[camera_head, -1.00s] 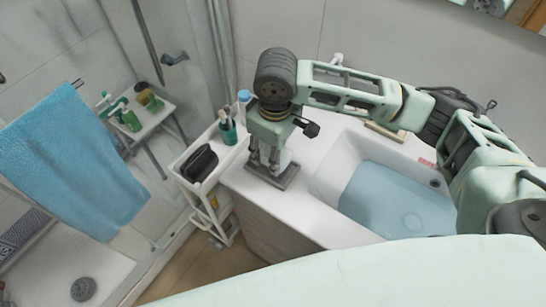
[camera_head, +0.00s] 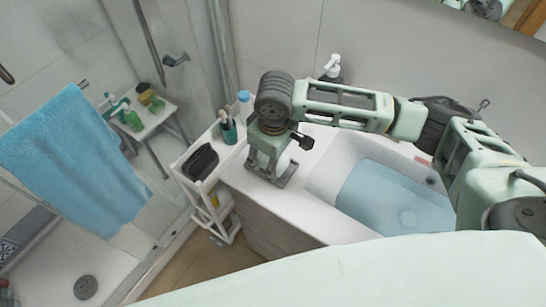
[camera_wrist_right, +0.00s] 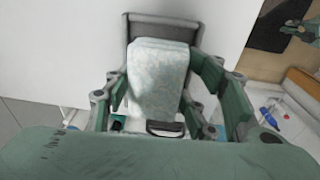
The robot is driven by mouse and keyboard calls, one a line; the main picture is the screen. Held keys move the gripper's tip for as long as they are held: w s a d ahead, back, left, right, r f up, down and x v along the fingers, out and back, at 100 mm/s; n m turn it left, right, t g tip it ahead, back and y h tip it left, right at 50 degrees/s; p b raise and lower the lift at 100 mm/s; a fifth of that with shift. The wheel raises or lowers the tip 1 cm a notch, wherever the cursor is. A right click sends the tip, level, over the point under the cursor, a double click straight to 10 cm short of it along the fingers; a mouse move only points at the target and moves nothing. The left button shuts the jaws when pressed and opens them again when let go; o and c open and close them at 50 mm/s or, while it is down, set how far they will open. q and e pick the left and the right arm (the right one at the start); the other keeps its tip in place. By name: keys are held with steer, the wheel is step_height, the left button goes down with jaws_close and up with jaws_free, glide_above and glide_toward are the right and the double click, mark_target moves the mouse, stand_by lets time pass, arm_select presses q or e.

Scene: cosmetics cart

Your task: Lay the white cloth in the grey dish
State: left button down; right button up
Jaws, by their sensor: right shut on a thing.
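The white cloth (camera_wrist_right: 158,80) is a pale folded pad between my right gripper's fingers in the right wrist view. My right gripper (camera_wrist_right: 156,90) is shut on it. The grey dish (camera_wrist_right: 145,28) shows behind the cloth, with its far rim and inner wall visible; the cloth covers much of the rest. I cannot tell whether the cloth touches the dish floor. In the head view my right gripper (camera_head: 272,168) points down at the left end of the white counter. My left gripper is not in view.
The white counter (camera_head: 318,228) holds a basin (camera_head: 395,200) to the right. A soap dispenser (camera_head: 332,68) stands behind my arm. A white cart (camera_head: 190,160) with a black case (camera_head: 201,162) and a green cup (camera_head: 229,132) stands close left. A blue towel (camera_head: 72,155) hangs further left.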

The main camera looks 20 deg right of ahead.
steer(key=o, duration=1.2)
steer(key=shift+s+d+f, duration=0.1)
steer(key=shift+s+f, duration=0.1)
steer(key=shift+f, duration=0.3)
steer(key=shift+s+d+f, duration=0.1)
steer(key=shift+s+f, duration=0.1)
steer(key=shift+f, duration=0.25)
steer(key=shift+o, duration=0.7)
steer(key=shift+w+f, duration=0.1)
steer(key=shift+w, duration=0.1)
steer(key=shift+w+f+g, duration=0.1)
steer(key=shift+w+g, duration=0.2)
steer(key=shift+s, duration=0.1)
steer(key=shift+r, duration=0.2)
steer(key=shift+r, duration=0.2)
step_height(320, 180, up, 13)
steer(key=b, duration=0.2)
steer(key=shift+s, duration=0.2)
